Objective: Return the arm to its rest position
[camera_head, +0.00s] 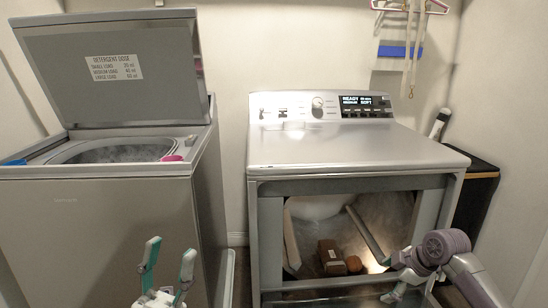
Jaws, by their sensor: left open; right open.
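My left gripper (169,257) is at the bottom, left of centre, with its two teal-lined fingers pointing up. It is open and empty, in front of the top-load washer (80,225). My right arm comes in from the lower right, and its gripper (412,291) hangs low at the bottom edge, in front of the lower right of the dryer (352,152). The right gripper is open; its fingers are seen only partly, and I see nothing held in it.
The washer's lid (115,88) stands open, with a blue item (13,162) and a pink item (172,158) on its rim. The dryer's front is open, with a brown box (331,254) and a small brown object (354,264) inside. A dark cabinet (478,185) stands at right.

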